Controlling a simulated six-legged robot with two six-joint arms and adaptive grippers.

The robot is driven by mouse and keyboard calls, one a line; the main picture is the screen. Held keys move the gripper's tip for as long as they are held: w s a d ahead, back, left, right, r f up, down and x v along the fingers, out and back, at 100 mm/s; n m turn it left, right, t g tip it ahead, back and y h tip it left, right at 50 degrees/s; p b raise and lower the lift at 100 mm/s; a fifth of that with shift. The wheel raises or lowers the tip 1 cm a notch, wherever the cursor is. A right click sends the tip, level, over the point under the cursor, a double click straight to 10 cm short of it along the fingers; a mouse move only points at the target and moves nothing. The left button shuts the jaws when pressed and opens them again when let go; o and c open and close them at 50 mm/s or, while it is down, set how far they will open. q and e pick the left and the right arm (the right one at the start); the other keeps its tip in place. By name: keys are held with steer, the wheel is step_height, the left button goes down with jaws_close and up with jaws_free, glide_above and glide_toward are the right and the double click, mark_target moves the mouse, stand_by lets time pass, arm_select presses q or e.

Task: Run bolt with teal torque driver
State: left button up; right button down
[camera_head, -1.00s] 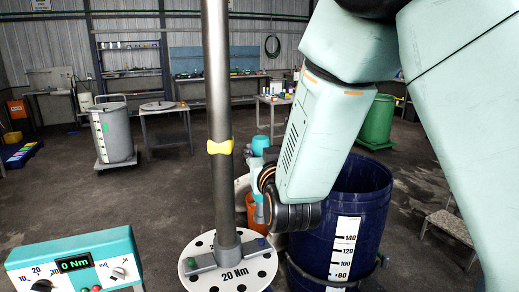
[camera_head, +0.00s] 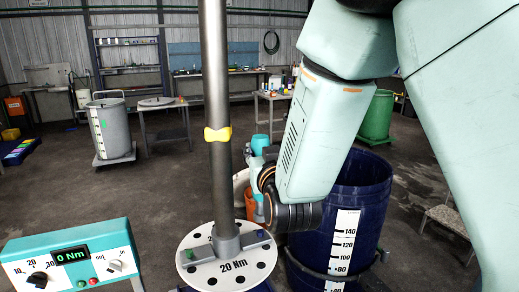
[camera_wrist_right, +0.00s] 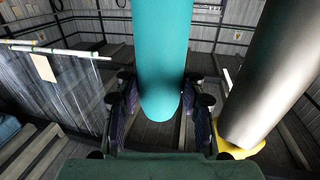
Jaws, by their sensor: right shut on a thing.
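The teal torque driver (camera_wrist_right: 163,55) is a smooth teal cylinder between the fingers of my right gripper (camera_wrist_right: 160,110) in the right wrist view. The gripper is shut on it. In the head view the driver's teal top (camera_head: 260,144) shows just right of the grey column, with my right gripper (camera_head: 256,178) partly hidden by the column and my wrist. The round white plate (camera_head: 236,278) marked 20 Nm sits around the column's foot. It carries a green bolt head (camera_head: 188,253) and a blue one (camera_head: 260,233). The driver's tip is hidden. My left gripper is out of view.
The grey column (camera_head: 216,90) with a yellow collar (camera_head: 218,134) stands close in front. A teal control box (camera_head: 70,256) reading 0 Nm is at lower left. A dark blue barrel (camera_head: 360,185) stands behind the plate at right. Open floor lies at left.

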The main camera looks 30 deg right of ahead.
steer(key=shift+w+a+f+b, duration=0.1)
steer(key=shift+w+f+b, duration=0.05)
steer(key=shift+f+b, duration=1.35)
steer(key=shift+f, duration=0.3)
steer(key=shift+s+r, duration=0.1)
steer(key=shift+s, duration=0.15)
steer(key=shift+w, duration=0.25)
steer(key=shift+s, duration=0.35)
steer(key=shift+w, duration=0.15)
